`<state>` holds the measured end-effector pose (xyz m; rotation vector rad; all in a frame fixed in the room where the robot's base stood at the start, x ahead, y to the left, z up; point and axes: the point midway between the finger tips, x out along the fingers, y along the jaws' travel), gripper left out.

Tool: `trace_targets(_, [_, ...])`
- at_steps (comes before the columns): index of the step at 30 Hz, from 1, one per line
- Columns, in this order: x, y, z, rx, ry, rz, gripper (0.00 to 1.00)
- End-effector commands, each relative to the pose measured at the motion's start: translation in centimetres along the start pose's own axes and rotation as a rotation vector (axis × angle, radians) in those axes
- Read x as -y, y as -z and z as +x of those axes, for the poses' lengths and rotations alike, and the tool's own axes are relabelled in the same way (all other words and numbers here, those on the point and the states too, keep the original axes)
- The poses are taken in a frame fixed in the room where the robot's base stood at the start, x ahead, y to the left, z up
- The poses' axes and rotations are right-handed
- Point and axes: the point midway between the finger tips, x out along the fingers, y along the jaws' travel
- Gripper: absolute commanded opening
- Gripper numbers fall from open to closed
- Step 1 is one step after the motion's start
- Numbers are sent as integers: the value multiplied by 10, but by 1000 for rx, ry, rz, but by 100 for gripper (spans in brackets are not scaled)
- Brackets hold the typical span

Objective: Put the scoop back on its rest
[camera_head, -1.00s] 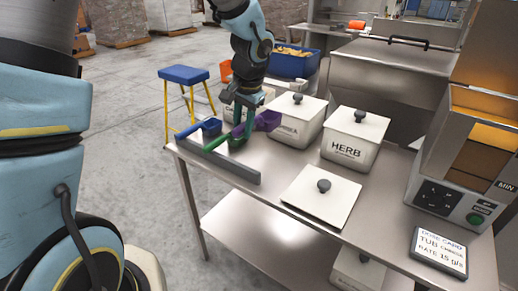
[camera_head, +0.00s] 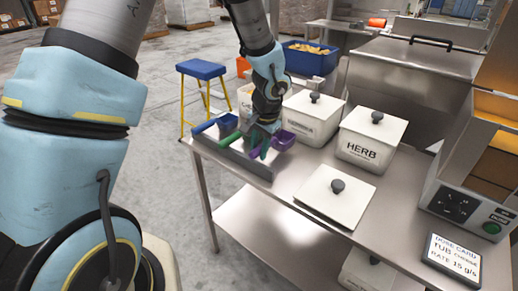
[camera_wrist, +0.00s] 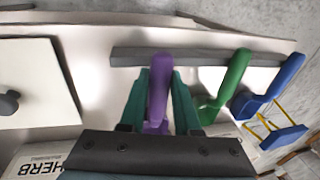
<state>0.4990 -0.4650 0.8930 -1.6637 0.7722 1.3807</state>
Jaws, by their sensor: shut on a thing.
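The purple scoop (camera_wrist: 158,88) is held between the two teal fingers of my gripper (camera_wrist: 160,82). In the head view the purple scoop (camera_head: 284,140) shows beside the fingers, partly hidden by my gripper (camera_head: 264,138). The rest is a long grey bar (camera_head: 235,160) along the table's left edge. In the wrist view the purple handle's end overlaps the grey bar (camera_wrist: 190,57); I cannot tell whether it touches it. The green scoop (camera_wrist: 219,88) and blue scoop (camera_wrist: 273,88) lie across the bar to the right, with the green one nearer the purple.
White lidded tubs, including HERB (camera_head: 368,140), stand close behind and right of my gripper. A loose lid (camera_head: 335,197) lies on the table front. A weigher (camera_head: 465,200) and dose card (camera_head: 452,262) stand at right. A blue stool (camera_head: 201,70) is beyond the table.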

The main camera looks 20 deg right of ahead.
Motion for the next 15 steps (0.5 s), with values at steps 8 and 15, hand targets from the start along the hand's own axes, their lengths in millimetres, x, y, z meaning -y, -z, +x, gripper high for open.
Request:
trace_targets(8, [-2, 0, 9, -1, 0, -1, 0])
trace_targets(15, [-2, 0, 9, 0, 0, 0, 40])
